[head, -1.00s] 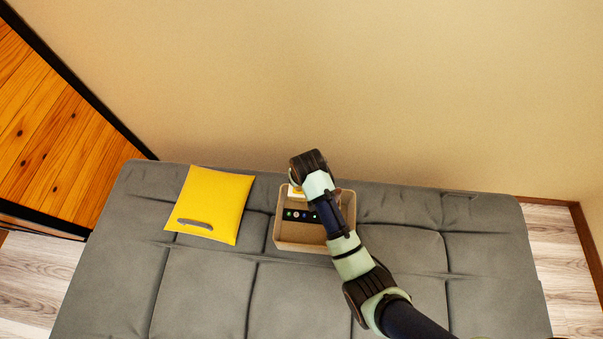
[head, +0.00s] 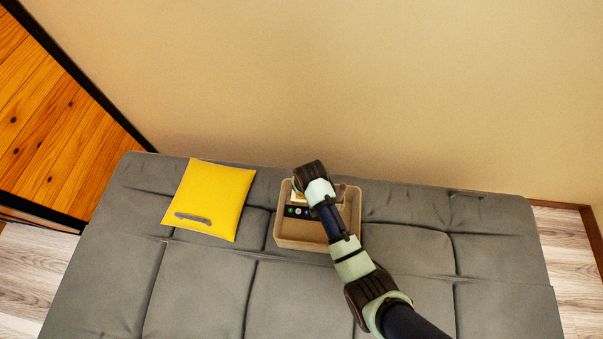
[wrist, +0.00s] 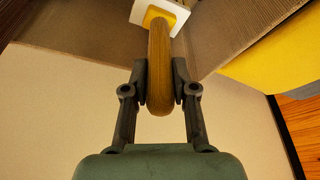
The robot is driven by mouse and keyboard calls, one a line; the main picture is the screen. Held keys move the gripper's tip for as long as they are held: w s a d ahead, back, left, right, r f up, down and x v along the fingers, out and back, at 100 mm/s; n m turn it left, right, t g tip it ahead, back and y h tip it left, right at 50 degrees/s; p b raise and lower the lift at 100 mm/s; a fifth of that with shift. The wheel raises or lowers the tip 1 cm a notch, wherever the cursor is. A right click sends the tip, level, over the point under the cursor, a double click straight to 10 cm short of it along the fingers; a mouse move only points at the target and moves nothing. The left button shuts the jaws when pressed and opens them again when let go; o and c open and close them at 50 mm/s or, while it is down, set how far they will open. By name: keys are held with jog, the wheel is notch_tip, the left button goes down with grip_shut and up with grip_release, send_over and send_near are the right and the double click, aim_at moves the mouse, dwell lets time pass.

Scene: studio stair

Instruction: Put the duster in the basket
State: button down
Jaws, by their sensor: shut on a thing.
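The duster (wrist: 160,65) has a brown handle with a yellow and white end. My gripper (wrist: 160,85) is shut on the handle, one finger on each side, in the wrist view. The basket (head: 300,238) is an open tan box on the grey sofa in the head view. My gripper is over the back left part of the basket there, and my arm crosses its right side. Only a small yellow and white bit of the duster shows under the gripper. Whether the duster touches the basket floor is hidden.
The wall (head: 330,90) stands close behind the sofa (head: 200,285).

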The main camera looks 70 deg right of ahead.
jog(key=c, duration=0.9)
grip_release()
jog(key=shift+f, duration=0.1)
jog(key=p+v, duration=0.6)
jog(key=v, duration=0.6)
jog(key=w+a+r+n+t, duration=0.4)
jog(key=w+a+r, duration=0.5)
jog(key=w+r, duration=0.15)
jog(key=w+a+r+n+t+y, duration=0.1)
jog(key=a+r+n+t, duration=0.1)
jog(key=a+r, duration=0.4)
jog(key=w+a+r+n+t+y, duration=0.1)
jog(key=w+a+r+n+t, duration=0.1)
jog(key=a+r, duration=0.4)
jog(key=w+a+r+n+t+y, duration=0.1)
jog(key=a+r, duration=0.6)
jog(key=a, duration=0.7)
jog(key=shift+w+n+t, duration=0.35)
jog(key=shift+n+t, duration=0.45)
jog(key=shift+n, duration=0.1)
